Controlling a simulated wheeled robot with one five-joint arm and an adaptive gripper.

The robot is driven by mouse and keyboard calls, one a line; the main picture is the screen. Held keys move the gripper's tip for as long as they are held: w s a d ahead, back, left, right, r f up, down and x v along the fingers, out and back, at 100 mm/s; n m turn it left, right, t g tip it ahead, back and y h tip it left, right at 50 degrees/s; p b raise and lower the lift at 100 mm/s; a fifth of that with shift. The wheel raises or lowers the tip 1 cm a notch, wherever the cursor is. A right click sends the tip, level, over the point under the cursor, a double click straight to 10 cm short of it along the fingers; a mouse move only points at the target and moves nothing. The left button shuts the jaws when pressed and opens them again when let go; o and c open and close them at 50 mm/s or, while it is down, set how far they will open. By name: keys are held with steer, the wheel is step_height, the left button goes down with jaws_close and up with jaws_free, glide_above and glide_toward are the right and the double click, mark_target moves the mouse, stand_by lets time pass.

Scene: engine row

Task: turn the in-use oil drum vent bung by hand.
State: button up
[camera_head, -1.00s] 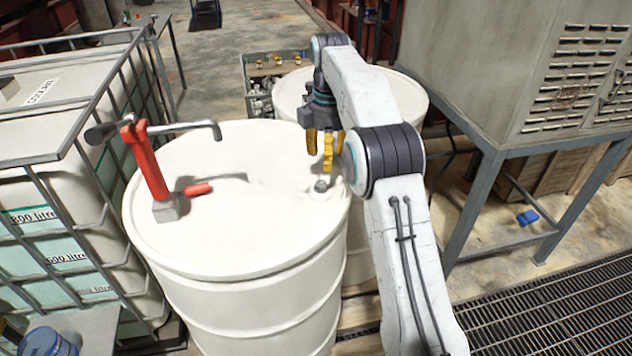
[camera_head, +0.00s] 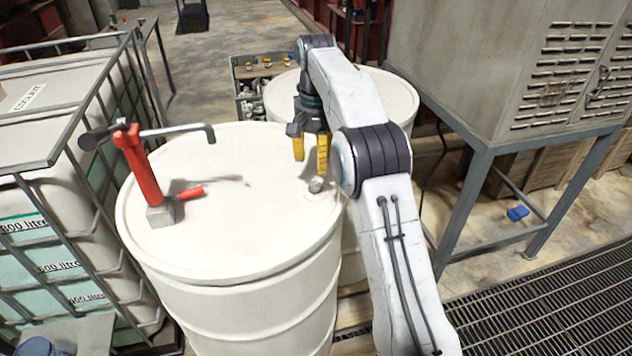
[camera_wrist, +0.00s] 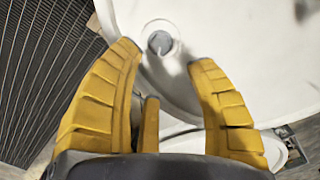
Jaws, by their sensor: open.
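The white oil drum (camera_head: 235,235) stands upright in front of me, with a red hand pump (camera_head: 140,170) on the left of its lid. The vent bung (camera_head: 316,184) is a small grey cap near the right rim of the lid. In the wrist view the bung (camera_wrist: 160,41) is round and grey in a pale ring, beyond the fingertips. My gripper (camera_head: 310,166) hangs above the lid with its yellow fingers pointing down, just above and slightly left of the bung. In the wrist view my gripper (camera_wrist: 166,55) is open and empty, with the bung between the finger lines.
A second white drum (camera_head: 395,95) stands behind, partly hidden by my arm. A caged white tank (camera_head: 60,150) is close on the left. A grey cabinet on a metal stand (camera_head: 500,70) is at the right. A crate of parts (camera_head: 255,90) lies behind.

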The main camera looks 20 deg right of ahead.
mark_target(316, 183)
steer(key=m, duration=0.4)
steer(key=shift+f+m, duration=0.15)
steer(key=shift+m, duration=0.45)
steer(key=shift+f+b, duration=0.9)
steer(key=shift+f, duration=2.65)
steer(key=shift+c, duration=0.3)
jaws_close()
